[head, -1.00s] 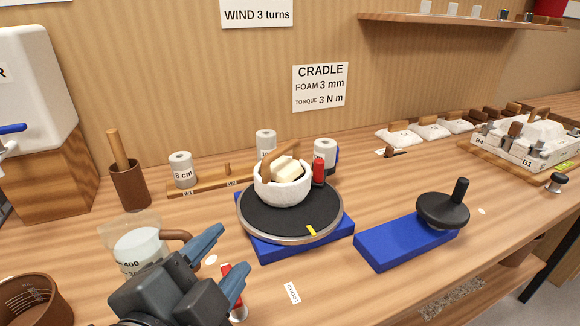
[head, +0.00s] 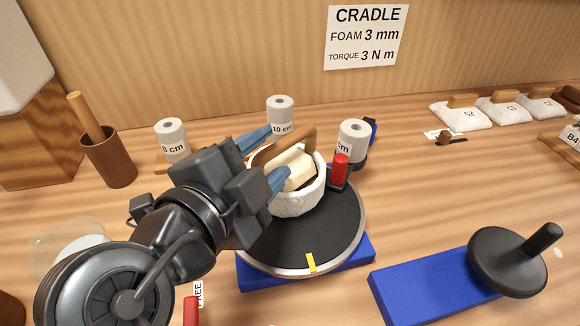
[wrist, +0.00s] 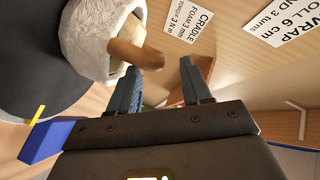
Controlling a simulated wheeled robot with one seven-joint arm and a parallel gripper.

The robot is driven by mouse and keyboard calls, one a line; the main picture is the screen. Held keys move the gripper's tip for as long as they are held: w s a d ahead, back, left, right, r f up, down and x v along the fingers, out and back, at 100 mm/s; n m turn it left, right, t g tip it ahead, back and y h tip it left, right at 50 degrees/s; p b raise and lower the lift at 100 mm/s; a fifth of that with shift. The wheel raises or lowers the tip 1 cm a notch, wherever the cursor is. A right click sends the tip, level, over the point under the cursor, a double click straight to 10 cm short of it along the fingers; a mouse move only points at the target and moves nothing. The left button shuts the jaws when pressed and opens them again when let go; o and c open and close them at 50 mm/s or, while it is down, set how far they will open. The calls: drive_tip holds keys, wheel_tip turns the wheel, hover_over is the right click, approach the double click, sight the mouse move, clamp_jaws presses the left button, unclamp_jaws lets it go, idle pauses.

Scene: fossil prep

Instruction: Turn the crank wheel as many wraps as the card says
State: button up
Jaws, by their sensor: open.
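The crank wheel (head: 507,262) is a black disc with an upright black knob, on a blue base (head: 430,286) at the right of the head view. My gripper (head: 268,160) is well to its left, open and empty, with its blue fingers at a white bowl (head: 298,200) holding pale blocks.
The bowl stands on a black turntable (head: 320,238) with a red knob (head: 340,170) beside the bowl. White rolls (head: 280,115) stand behind. A brown cup (head: 108,160) is at left. White bags (head: 460,113) lie at back right.

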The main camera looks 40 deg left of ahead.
sight(278, 149)
drive_tip(key=p+x, duration=0.1)
drive_tip(key=x, duration=0.3)
drive_tip(key=shift+w+p, duration=0.25)
drive_tip(key=shift+p, duration=0.1)
drive_tip(key=shift+w+f, duration=0.2)
drive_tip(key=shift+w, duration=0.2)
clamp_jaws()
idle(0.7)
drive_tip(key=shift+r, duration=0.1)
